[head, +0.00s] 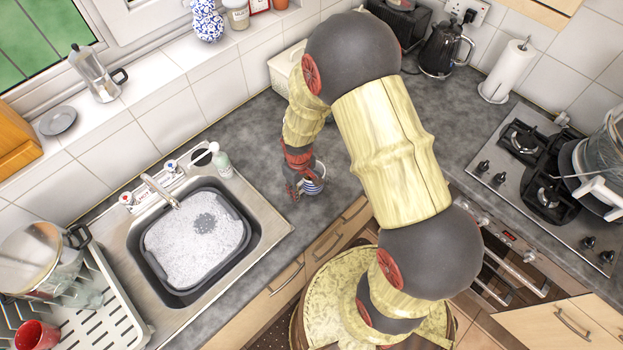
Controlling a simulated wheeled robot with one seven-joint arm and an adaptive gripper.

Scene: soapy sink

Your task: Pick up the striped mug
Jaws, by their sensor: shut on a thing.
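The striped mug (314,184), blue and white, is on or just above the dark grey counter, right of the sink. My gripper (303,185) is at the mug, with its red and dark fingers shut on it from above and the left. The fingers and wrist hide part of the mug. I cannot tell whether its base touches the counter.
A dish rack (105,310) holds a red mug (37,335). A hob (540,165), paper towel roll (508,70) and kettle (441,47) stand to the right.

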